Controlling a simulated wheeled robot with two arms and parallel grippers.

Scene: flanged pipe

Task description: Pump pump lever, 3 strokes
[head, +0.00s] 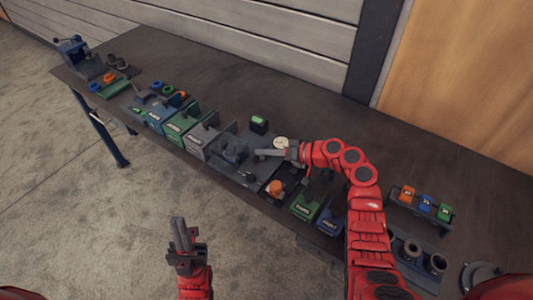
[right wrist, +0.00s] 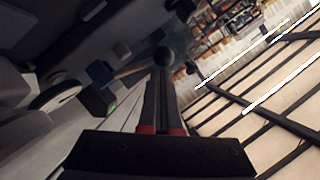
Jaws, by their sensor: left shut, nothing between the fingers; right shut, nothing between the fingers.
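The pump (head: 232,150) is a dark grey unit on a grey base plate near the middle of the workbench, with a round white gauge (head: 281,143) beside it. In the right wrist view, a dark ball knob (right wrist: 163,55) with a thin rod (right wrist: 130,70) leading left appears right at the fingertips; it looks like the pump lever's end. My right gripper (head: 258,153) is shut and empty over the pump's plate; its fingers also show in the right wrist view (right wrist: 163,80). Whether they touch the knob I cannot tell. My left gripper (head: 181,230) is shut and empty, in front of the bench over the floor.
Blue, green and grey bins (head: 182,124) line the bench's front edge left of the pump. An orange-topped part (head: 275,187) and more bins (head: 309,205) stand to the right. A small dark box with a green top (head: 259,123) stands behind. The bench's back strip is clear.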

